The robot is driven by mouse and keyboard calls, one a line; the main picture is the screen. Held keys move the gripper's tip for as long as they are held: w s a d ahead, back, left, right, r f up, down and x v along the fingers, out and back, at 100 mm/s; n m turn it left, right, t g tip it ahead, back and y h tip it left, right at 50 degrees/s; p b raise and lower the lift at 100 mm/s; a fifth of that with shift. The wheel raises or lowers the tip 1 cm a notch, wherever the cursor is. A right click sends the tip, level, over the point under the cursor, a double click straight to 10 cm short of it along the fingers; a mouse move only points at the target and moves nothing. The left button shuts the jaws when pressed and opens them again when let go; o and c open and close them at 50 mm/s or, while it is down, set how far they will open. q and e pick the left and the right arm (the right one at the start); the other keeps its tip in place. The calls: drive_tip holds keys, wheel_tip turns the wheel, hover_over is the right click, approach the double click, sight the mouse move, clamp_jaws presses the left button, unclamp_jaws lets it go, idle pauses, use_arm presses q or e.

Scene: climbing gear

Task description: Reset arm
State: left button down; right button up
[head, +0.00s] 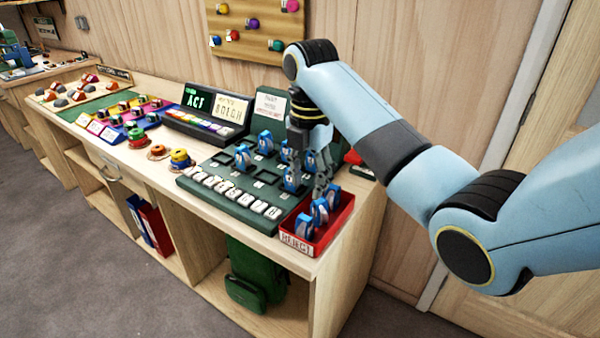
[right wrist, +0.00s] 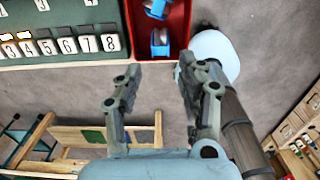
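My right arm (head: 400,150) reaches in from the right, and its gripper (head: 320,178) hangs over the right end of the bench, close to the red reject bin (head: 330,230). In the right wrist view the gripper (right wrist: 157,72) is open, with its fingers well apart and nothing between them. The red bin (right wrist: 176,30) lies beyond the fingertips and holds blue-and-white devices (right wrist: 160,40). More such devices (head: 243,157) stand on the dark green numbered board (head: 215,165) beside the bin. My left gripper is in neither view.
The wooden bench (head: 175,190) runs to the left with a display console (head: 205,120), colored trays and spools (head: 180,158). A panel with climbing holds (head: 255,30) is on the wall behind. A green backpack (head: 255,272) sits on the shelf below. Open floor lies in front.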

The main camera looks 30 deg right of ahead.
drive_tip(key=s+a+f+m+t, duration=0.1)
drive_tip(key=s+f+m, duration=0.4)
drive_tip(key=s+m, duration=0.45)
drive_tip(key=s+a+r+m+t+h, duration=0.1)
drive_tip(key=s+r+m, duration=0.1)
drive_tip(key=s+m, duration=0.5)
drive_tip(key=s+a+r+m+t, duration=0.1)
drive_tip(key=s+r+m+t, duration=0.15)
drive_tip(key=s+m, duration=0.45)
drive_tip(key=s+d+f+n+g+b, duration=0.1)
drive_tip(key=s+f+b, duration=0.15)
drive_tip(key=f, duration=1.25)
drive_tip(key=s+d+f+n+g+b, duration=0.1)
drive_tip(key=f+b, duration=0.3)
drive_tip(key=f, duration=1.2)
drive_tip(key=s+f+g+b, duration=0.1)
drive_tip(key=s+f+b, duration=0.2)
drive_tip(key=s+f, duration=0.6)
drive_tip(key=s+d+f+b, duration=0.1)
drive_tip(key=s+f+b, duration=0.2)
drive_tip(key=s+f, duration=0.7)
wheel_tip(320, 180, down, 5)
drive_tip(key=shift+s+f+m+g+b, duration=0.2)
drive_tip(key=shift+s+m+g+b, duration=0.05)
drive_tip(key=shift+m+g+b, duration=0.15)
drive_tip(key=shift+d, duration=0.1)
